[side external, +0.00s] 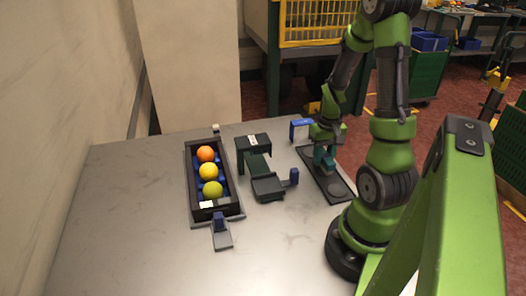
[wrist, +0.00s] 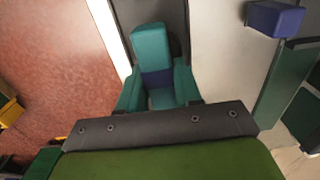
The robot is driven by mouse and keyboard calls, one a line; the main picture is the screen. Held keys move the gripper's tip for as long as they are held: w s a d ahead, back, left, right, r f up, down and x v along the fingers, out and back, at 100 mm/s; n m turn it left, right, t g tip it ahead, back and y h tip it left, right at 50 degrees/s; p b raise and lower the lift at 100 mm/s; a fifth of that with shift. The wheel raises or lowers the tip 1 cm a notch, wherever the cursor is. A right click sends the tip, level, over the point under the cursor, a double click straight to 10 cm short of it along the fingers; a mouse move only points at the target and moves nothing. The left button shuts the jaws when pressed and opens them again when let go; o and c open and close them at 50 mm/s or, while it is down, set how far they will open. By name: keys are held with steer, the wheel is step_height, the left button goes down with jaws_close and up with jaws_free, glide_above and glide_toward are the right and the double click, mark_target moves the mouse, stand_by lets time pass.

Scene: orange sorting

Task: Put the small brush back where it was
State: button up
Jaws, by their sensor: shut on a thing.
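My gripper (side external: 324,158) is low over a long dark tray (side external: 317,175) at the right of the table. In the wrist view the teal fingers of my gripper (wrist: 158,88) are shut on a small block-shaped thing, teal with a dark blue band, which I take as the small brush (wrist: 150,45). Its far end points away from my palm over a dark strip. The fingers hide much of it in the side view. I cannot tell whether it touches the tray.
A black box (side external: 190,180) holds an orange ball (side external: 205,154) and two yellowish balls. A dark green chute device (side external: 256,163) stands between box and tray. A blue bracket (side external: 300,124) is behind the tray. A small blue-topped stand (side external: 222,238) sits in front. The table's left is clear.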

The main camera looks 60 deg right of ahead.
steer(key=shift+f, duration=0.7)
stand_by(0.5)
steer(key=o, duration=1.5)
steer(key=shift+o, duration=0.2)
steer(key=shift+r, duration=0.15)
steer(key=shift+r, duration=3.9)
steer(key=w+a+r+n+t, duration=0.1)
steer(key=a+r+t, duration=0.1)
steer(key=a+r, duration=0.3)
steer(key=w+a+r+n+t+y, duration=0.1)
steer(key=a+r, duration=0.4)
steer(key=a, duration=0.7)
steer(key=w+a+r+n+t+y, duration=0.1)
steer(key=w+a+r+n+t, duration=0.2)
steer(key=a, duration=0.6)
step_height(320, 180, up, 2)
steer(key=shift+w+a+r+t, duration=0.15)
steer(key=shift+w+t, duration=0.1)
steer(key=shift+t, duration=0.35)
